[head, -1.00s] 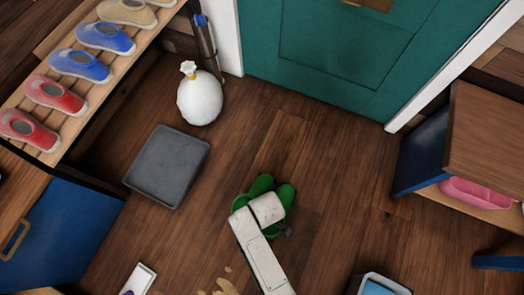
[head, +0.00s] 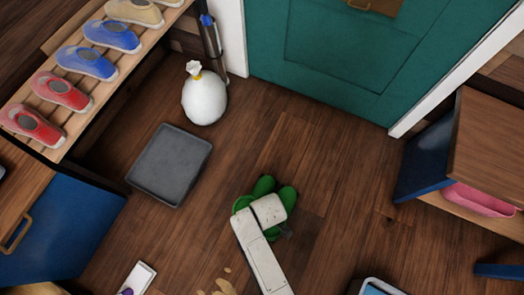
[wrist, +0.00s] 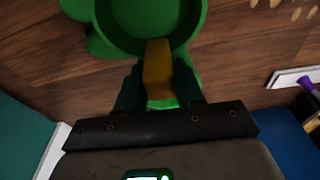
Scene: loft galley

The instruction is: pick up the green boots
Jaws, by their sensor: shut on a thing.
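The green boots (head: 286,195) are on the wooden floor in the middle of the head view, partly hidden under my white arm. In the wrist view a green boot (wrist: 110,20) shows its round open top, with more green beside it at the left. My gripper (wrist: 158,85) is at the boot's near side, its two dark fingers shut on a yellow-orange tab that appears to belong to the boots. In the head view my gripper's fingers are hidden by the arm. I cannot tell whether the boots are off the floor.
A grey tray (head: 170,165) lies on the floor to the left, with a white tied bag (head: 204,98) behind it. A slatted rack (head: 84,92) of shoes is at the upper left. A teal door (head: 335,60) is at the back. A tan spill (head: 222,287) lies near the front.

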